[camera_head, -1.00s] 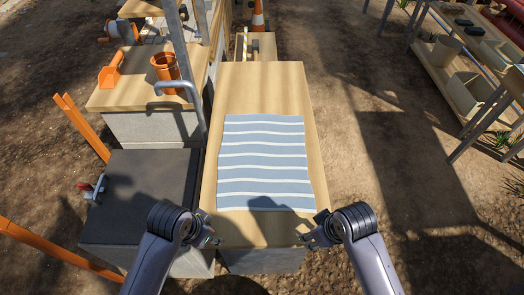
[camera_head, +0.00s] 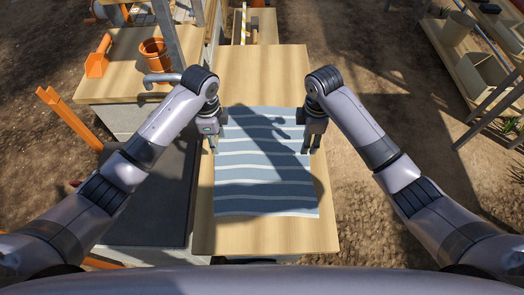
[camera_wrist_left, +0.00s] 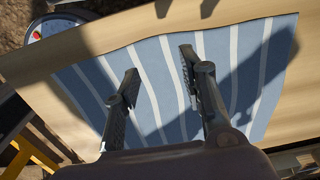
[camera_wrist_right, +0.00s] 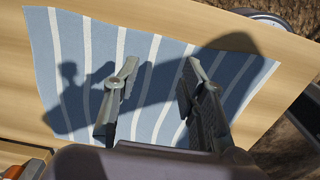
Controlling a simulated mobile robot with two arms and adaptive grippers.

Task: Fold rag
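The rag (camera_head: 262,190) is blue-grey with white stripes and lies spread flat on the wooden table. My left gripper (camera_head: 213,148) is above the rag's left edge, pointing down. In the left wrist view its two fingers (camera_wrist_left: 158,70) are apart with only the striped cloth beyond them. My right gripper (camera_head: 311,148) is above the rag's right edge, also pointing down. In the right wrist view its fingers (camera_wrist_right: 160,75) are apart and empty over the rag (camera_wrist_right: 85,50). I cannot tell whether the fingertips touch the cloth.
The wooden tabletop (camera_head: 262,75) is bare beyond the rag and in front of it. A dark-topped unit (camera_head: 150,210) stands at the left. An orange pot (camera_head: 154,52) and an orange scoop (camera_head: 98,60) sit on the bench behind it. Shelving with planters (camera_head: 480,75) stands at the right.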

